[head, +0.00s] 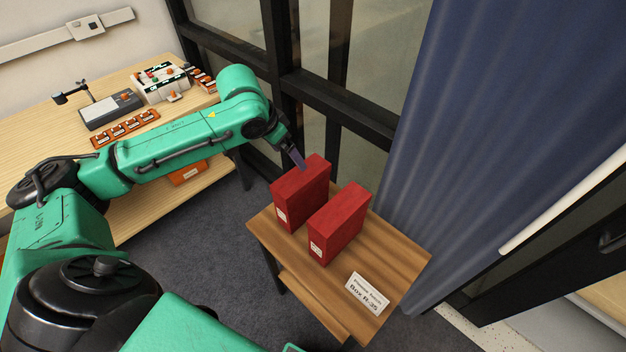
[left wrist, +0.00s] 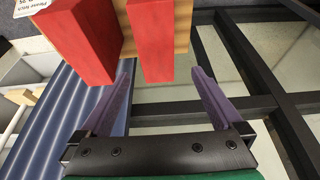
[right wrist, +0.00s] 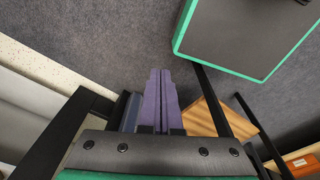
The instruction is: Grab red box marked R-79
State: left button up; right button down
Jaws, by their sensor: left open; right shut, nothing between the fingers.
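Two red boxes stand upright on a small wooden table in the head view: a left one (head: 302,190) and a right one (head: 340,222). Each has a white label on its front end, too small to read. My left gripper (head: 298,158) is at the top back of the left box. In the left wrist view its open fingers (left wrist: 164,68) appear on either side of that box's end (left wrist: 156,50), with gaps; contact cannot be told. The right box (left wrist: 82,40) lies outside the fingers. My right gripper (right wrist: 158,72) is shut and empty over the floor.
The small table (head: 385,245) bears a white sign (head: 367,292) that seems to read "Box R-35". A black-framed glass wall (head: 345,100) is close behind, with a blue curtain (head: 480,120) at right. A workbench with devices (head: 50,130) stands left.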

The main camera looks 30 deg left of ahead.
aim_at(298, 176)
pick_arm(q)
jog(key=f+p, duration=0.1)
jog(key=f, duration=0.2)
jog(key=d+f, duration=0.1)
jog(key=f, duration=0.1)
jog(key=shift+f+p, duration=0.35)
jog(key=shift+f, duration=0.05)
jog(key=x, duration=0.2)
jog(key=p+x, duration=0.1)
jog(key=x, duration=0.4)
jog(key=shift+w+p, duration=0.35)
jog(key=shift+p, duration=0.05)
jog(key=shift+a, duration=0.1)
jog(key=shift+f, duration=0.1)
pick_arm(e)
jog(key=s+r, duration=0.3)
jog(key=shift+s+d+r, duration=0.2)
jog(key=shift+d+r, duration=0.1)
jog(key=shift+r, duration=0.05)
pick_arm(q)
jog(key=shift+f, duration=0.2)
pick_arm(e)
jog(key=shift+a+r, duration=0.1)
pick_arm(q)
jog(key=shift+c, duration=0.3)
grip_shut()
